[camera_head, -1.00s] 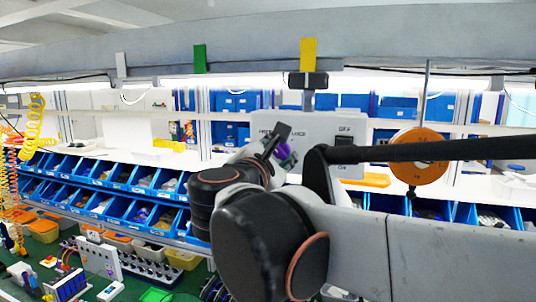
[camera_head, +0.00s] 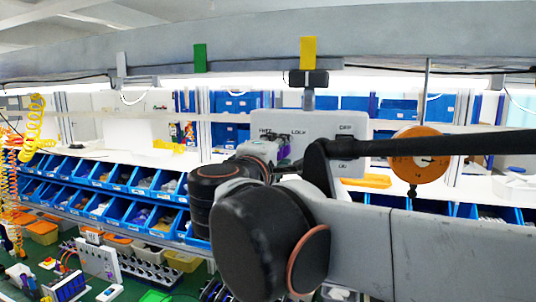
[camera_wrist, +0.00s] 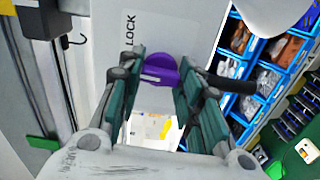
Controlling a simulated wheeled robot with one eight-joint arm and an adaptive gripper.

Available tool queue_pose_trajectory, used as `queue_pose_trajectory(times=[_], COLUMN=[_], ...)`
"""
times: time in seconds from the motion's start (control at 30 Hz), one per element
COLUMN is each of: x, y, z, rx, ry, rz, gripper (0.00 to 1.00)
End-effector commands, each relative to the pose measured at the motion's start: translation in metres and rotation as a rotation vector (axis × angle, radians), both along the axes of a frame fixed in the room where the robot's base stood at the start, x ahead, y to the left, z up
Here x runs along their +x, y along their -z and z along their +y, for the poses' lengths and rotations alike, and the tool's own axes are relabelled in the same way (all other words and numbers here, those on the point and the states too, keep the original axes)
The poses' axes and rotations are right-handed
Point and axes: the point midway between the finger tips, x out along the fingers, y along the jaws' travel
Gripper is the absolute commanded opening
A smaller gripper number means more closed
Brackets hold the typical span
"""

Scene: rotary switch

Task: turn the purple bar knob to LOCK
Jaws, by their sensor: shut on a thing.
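The purple bar knob (camera_wrist: 160,70) sits on a pale panel box (camera_head: 322,127) and lies between the two green-padded fingers of my gripper (camera_wrist: 163,90), which is shut on it. The printed LOCK label (camera_wrist: 130,30) is above and left of the knob in the wrist view. In the head view the knob (camera_head: 284,152) shows only as a small purple patch beside my wrist, below the labels FREE (camera_head: 265,134) and LOCK (camera_head: 298,134). My fingers hide part of it. I cannot tell exactly where its bar points.
A black switch marked OFF and ON is at the panel's right, partly behind my arm. An orange round dial (camera_head: 420,160) hangs to the right. Blue bins (camera_head: 110,205) line the shelf at left. A dark hook (camera_wrist: 75,40) is at the wrist view's upper left.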

Motion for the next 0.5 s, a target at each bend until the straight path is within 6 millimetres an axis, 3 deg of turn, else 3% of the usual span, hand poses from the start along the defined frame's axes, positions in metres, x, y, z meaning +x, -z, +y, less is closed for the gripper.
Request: queue_pose_trajectory(times=[0.5], x=[-0.0005], y=[0.002], z=[-0.0003], rx=[0.446], ry=[0.001], rz=[-0.159], gripper=[0.09])
